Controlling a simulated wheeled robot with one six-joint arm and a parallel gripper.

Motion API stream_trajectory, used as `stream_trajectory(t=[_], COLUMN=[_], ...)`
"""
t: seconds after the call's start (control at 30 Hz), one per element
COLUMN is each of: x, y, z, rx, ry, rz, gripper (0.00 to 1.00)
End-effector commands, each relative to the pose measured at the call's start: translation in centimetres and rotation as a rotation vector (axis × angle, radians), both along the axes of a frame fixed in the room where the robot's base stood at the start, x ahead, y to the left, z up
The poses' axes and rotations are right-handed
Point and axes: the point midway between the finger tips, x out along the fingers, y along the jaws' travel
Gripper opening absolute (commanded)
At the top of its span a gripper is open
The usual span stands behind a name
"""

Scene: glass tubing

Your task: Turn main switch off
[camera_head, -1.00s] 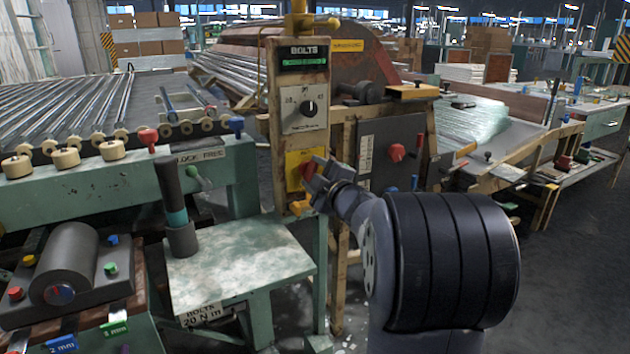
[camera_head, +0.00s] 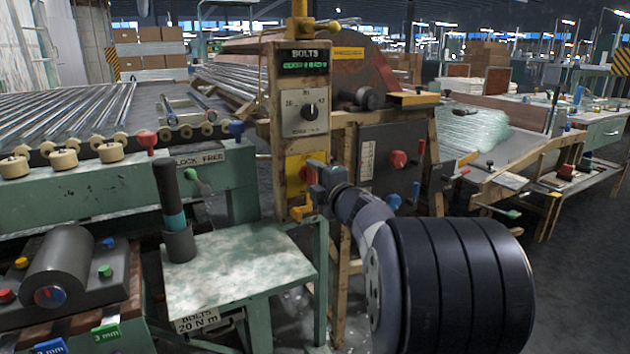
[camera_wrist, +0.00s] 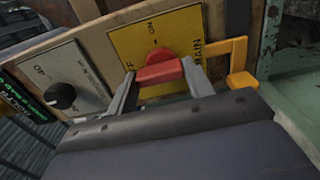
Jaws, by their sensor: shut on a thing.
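The main switch is a red knob (camera_wrist: 160,70) on a yellow plate (camera_wrist: 125,45) marked ON and MAIN, with other lettering partly hidden on the left. In the wrist view its handle lies crosswise, slightly tilted. My gripper (camera_wrist: 161,76) has one grey finger at each end of the red handle and is shut on it. In the head view my gripper (camera_head: 318,178) reaches the yellow plate (camera_head: 293,163) on the wooden post from the right and covers most of the knob. The knob's exact pointing direction is hard to tell.
A yellow-orange bracket (camera_wrist: 238,62) sits close beside the plate. A grey dial panel (camera_head: 305,107) and a green-lit BOLTS display (camera_head: 304,65) are above on the post. A green stand (camera_head: 240,265) is below left. A grey box with a red knob (camera_head: 398,159) is behind right.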

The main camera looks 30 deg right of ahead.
Motion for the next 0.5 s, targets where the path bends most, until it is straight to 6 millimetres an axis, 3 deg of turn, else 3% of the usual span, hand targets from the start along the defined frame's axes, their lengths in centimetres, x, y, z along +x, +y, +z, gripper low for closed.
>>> stream_trajectory(t=[0.27, 0.3, 0.5], x=[-0.02, -0.02, -0.01], y=[0.01, 0.02, 0.01], z=[-0.18, -0.18, -0.13], rx=[-0.005, -0.005, -0.003], ry=[0.004, 0.004, 0.003], rz=[0.0, 0.0, 0.0], gripper=[0.26, 0.5, 0.66])
